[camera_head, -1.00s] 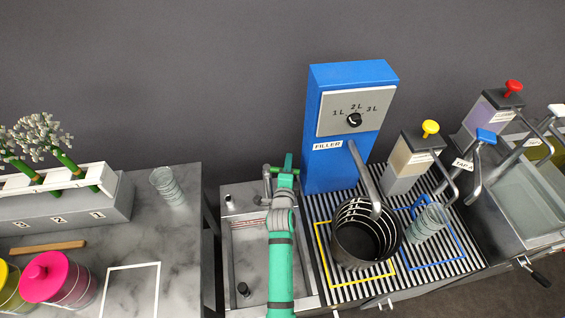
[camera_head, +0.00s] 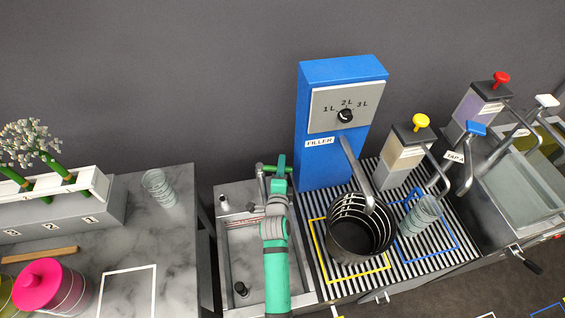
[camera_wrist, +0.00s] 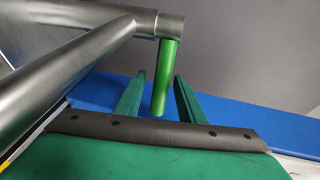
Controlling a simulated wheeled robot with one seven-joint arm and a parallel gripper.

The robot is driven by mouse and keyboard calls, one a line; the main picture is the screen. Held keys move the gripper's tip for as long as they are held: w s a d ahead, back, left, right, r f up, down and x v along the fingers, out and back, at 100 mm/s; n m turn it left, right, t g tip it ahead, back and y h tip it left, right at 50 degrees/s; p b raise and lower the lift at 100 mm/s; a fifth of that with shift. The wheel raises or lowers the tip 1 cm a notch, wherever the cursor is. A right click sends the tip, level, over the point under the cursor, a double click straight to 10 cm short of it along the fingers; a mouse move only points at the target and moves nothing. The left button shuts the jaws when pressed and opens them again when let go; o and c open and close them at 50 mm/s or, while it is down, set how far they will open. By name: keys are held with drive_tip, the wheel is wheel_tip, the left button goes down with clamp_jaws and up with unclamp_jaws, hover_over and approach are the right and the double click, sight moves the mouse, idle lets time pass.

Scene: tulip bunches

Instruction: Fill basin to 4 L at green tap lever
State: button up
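The basin (camera_head: 222,268) is a grey sink set in the counter, with reddish marks on its inner wall and a dark knob-like piece near its front. My green arm crosses over it and hides much of its inside. A grey metal tap stands at the basin's back. Its green lever (camera_wrist: 166,85) hangs down from a grey pipe in the wrist view. My gripper (camera_wrist: 160,76) is open, with one green finger on each side of the lever. The lever appears to be between the fingers without being clamped. My gripper (camera_head: 279,168) is small in the head view.
A blue filler (camera_head: 312,165) with a dial stands right of the basin. A dark ribbed pot (camera_head: 335,240) sits under its spout on a striped grate. Right of it are a glass (camera_head: 422,216) and several dispensers. A marble counter (camera_head: 185,235) with a glass and pink-lidded pot lies left.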

drive_tip(key=s+r, duration=0.1)
drive_tip(key=s, duration=0.6)
drive_tip(key=shift+s+r, duration=0.2)
drive_tip(key=shift+s, duration=0.05)
